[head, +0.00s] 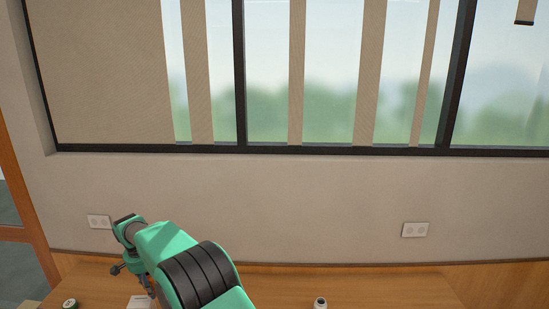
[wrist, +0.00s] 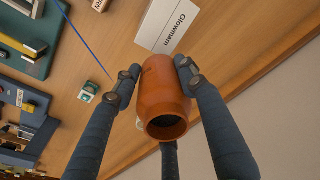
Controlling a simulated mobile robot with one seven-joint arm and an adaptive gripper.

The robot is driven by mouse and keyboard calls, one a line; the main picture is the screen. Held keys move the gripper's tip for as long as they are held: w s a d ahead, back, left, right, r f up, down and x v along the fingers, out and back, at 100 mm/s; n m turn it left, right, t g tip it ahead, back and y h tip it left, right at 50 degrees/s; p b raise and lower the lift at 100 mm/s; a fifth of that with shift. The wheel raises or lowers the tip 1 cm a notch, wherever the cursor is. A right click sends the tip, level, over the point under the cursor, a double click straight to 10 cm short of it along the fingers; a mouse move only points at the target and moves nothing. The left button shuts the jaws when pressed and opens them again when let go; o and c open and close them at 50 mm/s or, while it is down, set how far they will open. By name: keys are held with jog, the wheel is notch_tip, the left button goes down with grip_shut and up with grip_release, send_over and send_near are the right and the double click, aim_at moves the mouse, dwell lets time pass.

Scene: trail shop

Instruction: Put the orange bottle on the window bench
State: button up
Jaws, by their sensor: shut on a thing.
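In the wrist view an orange bottle (wrist: 163,92) sits between the dark fingers of my gripper (wrist: 160,80), which is shut on it. Its round open mouth faces the camera. A wooden surface lies beyond it; I cannot tell whether the bottle touches it. In the head view the wooden window bench (head: 390,290) runs along the wall under the window. My gripper (head: 134,277) points down at the bench's left part. The bottle does not show in the head view.
A white box marked "Glowmarn" (wrist: 168,26) lies close beyond the bottle. A small green-and-white item (wrist: 88,92) and trays of goods (wrist: 25,110) are at the left of the wrist view. In the head view a small dark-topped container (head: 320,303) stands at the bench's near edge.

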jog(key=shift+n, duration=0.3)
jog(key=w+d, duration=0.2)
jog(key=d, duration=0.4)
jog(key=w+d, duration=0.3)
jog(key=d, duration=0.3)
jog(key=w+d+f+b, duration=0.1)
jog(key=w+d, duration=0.2)
jog(key=d, duration=0.3)
jog(key=w+d+f+b, duration=0.1)
jog(key=w+d+b, duration=0.1)
jog(key=d, duration=2)
jog(key=shift+n, duration=0.7)
jog(key=s+d, duration=0.2)
jog(key=d, duration=0.5)
jog(key=s+d+f, duration=0.1)
jog(key=d, duration=0.7)
jog(key=s+d+f+b, duration=0.1)
jog(key=s+d, duration=0.1)
jog(key=d, duration=0.6)
jog(key=shift+s+f, duration=0.15)
jog(key=shift+s, duration=0.15)
jog(key=s+d, duration=0.1)
jog(key=s+d+f, duration=0.1)
jog(key=s+d+f+b, duration=0.1)
jog(key=d, duration=0.1)
jog(key=s+d+f, duration=0.1)
jog(key=s+d+f+b, duration=0.1)
jog(key=s+f, duration=0.1)
jog(key=shift+s+d+f+b, duration=0.1)
jog(key=shift+d+b, duration=0.2)
